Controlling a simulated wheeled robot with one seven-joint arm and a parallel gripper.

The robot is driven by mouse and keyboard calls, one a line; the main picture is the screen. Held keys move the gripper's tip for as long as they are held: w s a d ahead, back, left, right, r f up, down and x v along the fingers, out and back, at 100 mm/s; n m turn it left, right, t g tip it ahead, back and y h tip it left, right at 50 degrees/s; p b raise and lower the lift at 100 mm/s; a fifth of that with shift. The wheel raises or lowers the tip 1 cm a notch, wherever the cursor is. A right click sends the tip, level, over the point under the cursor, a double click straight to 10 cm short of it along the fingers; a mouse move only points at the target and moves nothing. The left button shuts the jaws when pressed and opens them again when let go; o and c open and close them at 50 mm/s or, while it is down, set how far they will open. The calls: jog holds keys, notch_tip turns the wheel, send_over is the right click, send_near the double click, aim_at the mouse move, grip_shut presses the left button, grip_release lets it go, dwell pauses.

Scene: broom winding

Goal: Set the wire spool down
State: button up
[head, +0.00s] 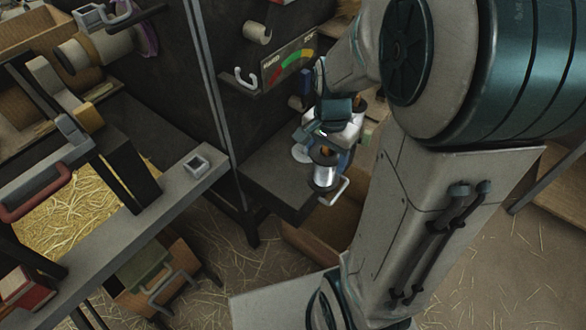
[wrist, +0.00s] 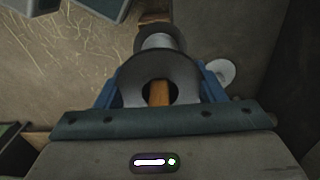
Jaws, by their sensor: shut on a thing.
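The wire spool (head: 324,174) has dark round flanges, silvery wire and an orange-brown centre. My gripper (head: 336,156) is shut on it near the front end of a dark grey shelf (head: 268,184). In the wrist view the spool (wrist: 152,70) sits between the two blue fingers, its near flange and hollow centre facing the camera. A white disc (head: 300,153) lies on the shelf beside the spool; it also shows in the wrist view (wrist: 221,72). I cannot tell whether the spool touches the shelf.
A dark panel with a coloured gauge (head: 288,66) and a pale hook (head: 245,78) stands behind the shelf. A light handle (head: 333,194) is at the shelf's end. An open brown box (head: 318,240) stands below. A straw-filled bench (head: 75,207) is on the left.

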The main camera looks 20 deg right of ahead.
jog(key=shift+w+a+f+b, duration=0.3)
jog(key=shift+w+a+f, duration=0.7)
jog(key=shift+f, duration=0.5)
jog(key=shift+w+a+f+b, duration=0.35)
jog(key=shift+w+a+f, duration=0.6)
jog(key=shift+f, duration=0.5)
jog(key=shift+w+a+f+b, duration=0.3)
jog(key=shift+w+a+f, duration=0.65)
jog(key=shift+f, duration=0.55)
jog(key=shift+w, duration=0.1)
jog(key=shift+f, duration=0.25)
jog(key=o, duration=1.4)
jog(key=shift+c, duration=0.2)
jog(key=shift+r, duration=0.15)
